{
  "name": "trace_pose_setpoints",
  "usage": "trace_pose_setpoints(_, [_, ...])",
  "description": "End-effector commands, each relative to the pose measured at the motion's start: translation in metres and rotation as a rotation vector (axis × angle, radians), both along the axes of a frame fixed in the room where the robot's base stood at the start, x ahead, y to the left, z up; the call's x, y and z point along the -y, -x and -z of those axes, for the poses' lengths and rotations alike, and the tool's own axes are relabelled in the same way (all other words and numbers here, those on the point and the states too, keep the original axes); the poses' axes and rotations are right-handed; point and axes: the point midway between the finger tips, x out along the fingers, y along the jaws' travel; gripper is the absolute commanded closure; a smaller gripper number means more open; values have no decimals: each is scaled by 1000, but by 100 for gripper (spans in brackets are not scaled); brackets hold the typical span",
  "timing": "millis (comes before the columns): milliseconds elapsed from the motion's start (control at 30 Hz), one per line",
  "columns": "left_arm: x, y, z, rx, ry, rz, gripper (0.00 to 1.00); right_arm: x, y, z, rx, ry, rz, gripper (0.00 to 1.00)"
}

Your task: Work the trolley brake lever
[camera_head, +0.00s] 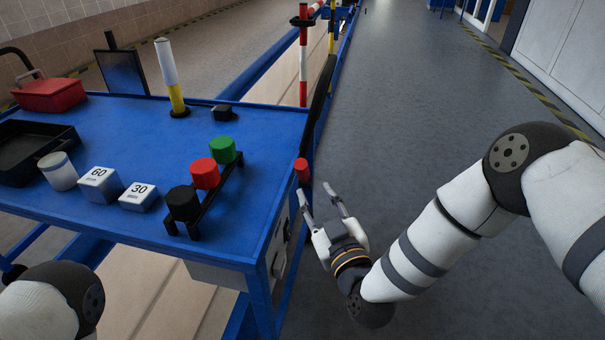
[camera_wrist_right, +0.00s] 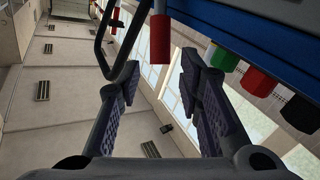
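The brake lever's red grip (camera_head: 302,170) sticks up beside the right edge of the blue trolley (camera_head: 130,222). In the right wrist view the red grip (camera_wrist_right: 160,40) hangs from a pale rod, in line with the gap between my fingers. My right gripper (camera_head: 319,190) is open and empty just in front of the grip, its fingers apart and pointing at it. It also shows open in the right wrist view (camera_wrist_right: 160,78). No contact with the grip is visible. Part of my left arm shows at bottom left; its gripper is out of view.
A rack with black, red (camera_head: 205,173) and green (camera_head: 222,150) knobs stands near the trolley's right edge. Blocks marked 60 (camera_head: 100,186) and 30 (camera_head: 139,197) lie left of it. A black bent bar (camera_wrist_right: 104,40) is left of the grip. The floor to the right is clear.

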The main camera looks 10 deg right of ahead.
Motion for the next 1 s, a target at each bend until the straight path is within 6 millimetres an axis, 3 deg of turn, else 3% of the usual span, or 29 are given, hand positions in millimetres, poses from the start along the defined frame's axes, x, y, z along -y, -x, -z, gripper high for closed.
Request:
trace_pose_setpoints(200, [0, 5, 10, -15, 0, 0, 52, -12, -55, 3, 0, -1, 2, 67])
trace_pose_setpoints(400, [0, 8, 17, -25, 0, 0, 52, -20, -90, 3, -2, -2, 1, 67])
trace_pose_setpoints(767, [0, 8, 18, -26, 0, 0, 52, -22, -100, 0, -2, -1, 0, 67])
trace_pose_setpoints(900, [0, 8, 18, -26, 0, 0, 52, -22, -99, 0, -2, -1, 0, 99])
trace_pose_setpoints(1000, [0, 8, 18, -26, 0, 0, 52, -22, -99, 1, -2, -1, 0, 100])
